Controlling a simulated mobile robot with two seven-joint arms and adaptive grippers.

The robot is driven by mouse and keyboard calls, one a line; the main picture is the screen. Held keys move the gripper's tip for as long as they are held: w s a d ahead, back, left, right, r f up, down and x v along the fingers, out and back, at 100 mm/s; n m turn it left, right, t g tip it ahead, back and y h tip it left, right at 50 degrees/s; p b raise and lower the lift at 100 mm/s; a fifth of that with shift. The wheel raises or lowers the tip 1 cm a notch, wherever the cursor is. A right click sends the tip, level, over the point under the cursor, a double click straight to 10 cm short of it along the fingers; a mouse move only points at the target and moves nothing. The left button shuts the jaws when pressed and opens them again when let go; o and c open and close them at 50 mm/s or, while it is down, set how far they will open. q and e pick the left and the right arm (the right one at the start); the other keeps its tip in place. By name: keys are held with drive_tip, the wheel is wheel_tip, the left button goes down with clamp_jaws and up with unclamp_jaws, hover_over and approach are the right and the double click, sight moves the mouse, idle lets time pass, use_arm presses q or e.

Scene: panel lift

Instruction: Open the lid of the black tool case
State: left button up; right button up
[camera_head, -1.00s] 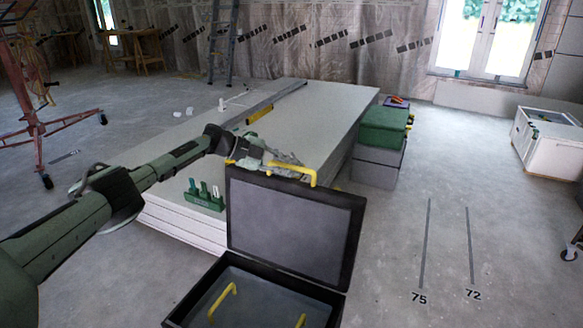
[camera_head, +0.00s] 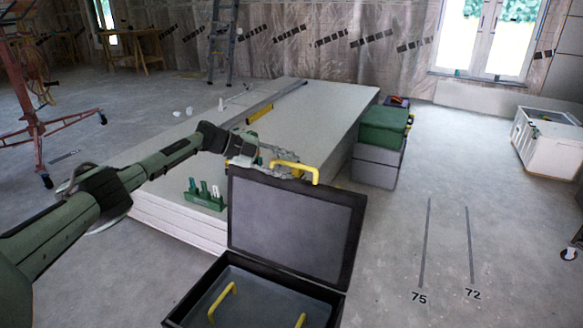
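The black tool case (camera_head: 338,312) stands open in the lower middle, cut off by the bottom edge. Its lid (camera_head: 295,225) is raised, close to upright, with its grey inner face towards me. A yellow handle (camera_head: 300,169) shows along the lid's top edge. Two yellow parts show in the lower half of the case. My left gripper (camera_head: 282,164) is behind the lid's top edge, close to the handle. Its fingers are small and partly hidden, so I cannot tell whether they are open or touch the lid. My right gripper is not in view.
A stack of pale panels (camera_head: 325,110) lies behind the case, with a yellow level (camera_head: 259,113) and a green holder (camera_head: 205,197) on it. Green and grey boxes (camera_head: 384,130) stand to its right.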

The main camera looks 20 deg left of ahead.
use_arm(q)
drive_tip(key=v, duration=1)
drive_tip(key=shift+s+a+r, duration=0.1)
